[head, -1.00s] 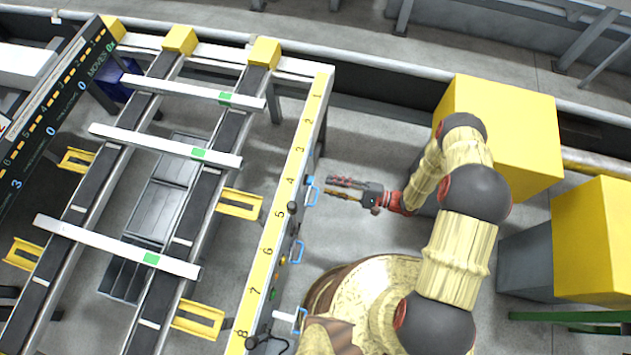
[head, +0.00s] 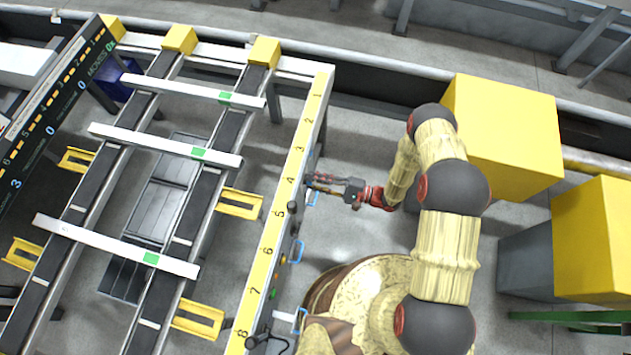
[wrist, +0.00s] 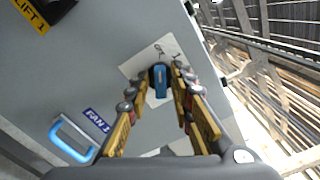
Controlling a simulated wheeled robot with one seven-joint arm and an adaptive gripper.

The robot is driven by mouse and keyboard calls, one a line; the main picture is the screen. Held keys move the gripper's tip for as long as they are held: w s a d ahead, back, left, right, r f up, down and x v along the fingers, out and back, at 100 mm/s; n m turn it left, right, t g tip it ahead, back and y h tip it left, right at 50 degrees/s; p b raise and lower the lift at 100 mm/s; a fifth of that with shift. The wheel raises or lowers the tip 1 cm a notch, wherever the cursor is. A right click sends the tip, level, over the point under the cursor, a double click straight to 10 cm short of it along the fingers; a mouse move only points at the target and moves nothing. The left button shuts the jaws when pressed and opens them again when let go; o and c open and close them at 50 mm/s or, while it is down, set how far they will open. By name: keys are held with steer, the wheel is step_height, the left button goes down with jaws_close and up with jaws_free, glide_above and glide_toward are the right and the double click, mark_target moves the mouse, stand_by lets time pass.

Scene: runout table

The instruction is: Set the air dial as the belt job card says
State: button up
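A blue dial knob (wrist: 160,80) sits on a white plate (wrist: 137,68) on the grey panel (wrist: 95,75) in the wrist view. The plate's markings are too small to read. My gripper (wrist: 167,72) reaches to the panel with one finger on each side of the knob. The fingers look parted, with the knob between their tips; I cannot tell whether they touch it. In the head view my gripper (head: 312,182) is at the table's side near number 4, and its fingers hide the knob. I cannot make out a belt job card in either view.
A blue handle (wrist: 72,140) is beside the FAN 1 label (wrist: 96,121), left of my gripper. A LIFT 1 label (wrist: 32,14) is at upper left. More handles and knobs line the table's yellow numbered edge (head: 262,265). Yellow boxes (head: 505,135) stand at right.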

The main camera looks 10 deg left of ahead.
jaws_close()
stand_by(0.5)
steer(key=shift+w+m+b, duration=0.15)
steer(key=shift+m+b, duration=1.25)
steer(key=shift+m, duration=2.5)
steer(key=shift+w+m+b, duration=0.1)
steer(key=shift+m+b, duration=1.25)
steer(key=shift+m, duration=2.55)
steer(key=shift+o, duration=1.4)
jaws_free()
